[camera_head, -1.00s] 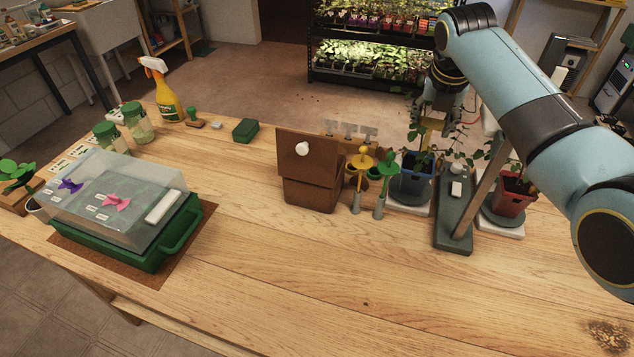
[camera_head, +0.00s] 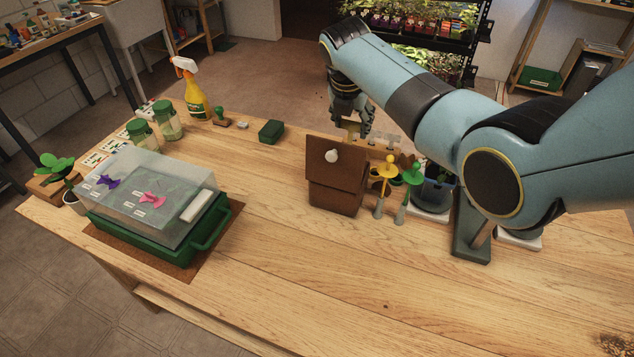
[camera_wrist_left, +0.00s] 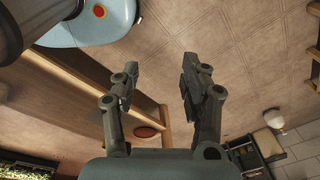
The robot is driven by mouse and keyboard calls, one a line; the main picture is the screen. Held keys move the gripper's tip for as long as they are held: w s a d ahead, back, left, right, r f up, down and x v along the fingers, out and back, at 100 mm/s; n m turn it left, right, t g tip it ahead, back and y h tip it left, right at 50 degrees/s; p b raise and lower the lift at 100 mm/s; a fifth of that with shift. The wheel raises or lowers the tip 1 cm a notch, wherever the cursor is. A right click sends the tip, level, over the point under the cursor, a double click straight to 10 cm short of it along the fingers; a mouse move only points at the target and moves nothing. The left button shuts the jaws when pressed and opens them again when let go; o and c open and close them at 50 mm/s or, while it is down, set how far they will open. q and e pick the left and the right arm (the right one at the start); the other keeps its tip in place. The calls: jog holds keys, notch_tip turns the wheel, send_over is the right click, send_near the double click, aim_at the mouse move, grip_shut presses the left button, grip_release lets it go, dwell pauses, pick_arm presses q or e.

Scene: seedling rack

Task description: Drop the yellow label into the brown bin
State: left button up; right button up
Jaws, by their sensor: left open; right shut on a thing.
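The brown bin (camera_head: 334,196) stands at the back middle of the table in the head view. It has a sloped brown panel with a white knob (camera_head: 331,156) facing the camera; its inside is hidden. My right gripper (camera_head: 351,117) is behind and slightly right of the bin, above the table's far edge. It is shut on the yellow label (camera_head: 351,128), a small, dull yellow piece hanging below the fingers, apart from the bin. My left gripper (camera_wrist_left: 158,85) shows in the left wrist view, open and empty, away from the label; the head view does not show it.
Yellow and green plant-shaped tools (camera_head: 386,172) stand just right of the bin. Pale T-shaped tags (camera_head: 384,139) are behind it. My right arm covers much of the potted plants. A green tray with clear cover (camera_head: 150,195) sits left. The front table is clear.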

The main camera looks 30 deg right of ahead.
aim_at(350, 140)
notch_tip(350, 140, down, 2)
jog(key=b, duration=0.3)
jog(key=shift+f, duration=0.2)
notch_tip(350, 140, down, 3)
jog(key=b, duration=0.3)
jog(key=shift+r+b, duration=0.15)
jog(key=shift+b, duration=0.25)
jog(key=shift+f+b, duration=0.4)
jog(key=shift+b, duration=0.1)
pick_arm(q)
notch_tip(350, 140, down, 8)
jog(key=w, duration=0.1)
jog(key=shift+r, duration=0.2)
pick_arm(e)
jog(key=shift+r, duration=0.1)
jog(key=o, duration=0.8)
jog(key=shift+c, duration=0.2)
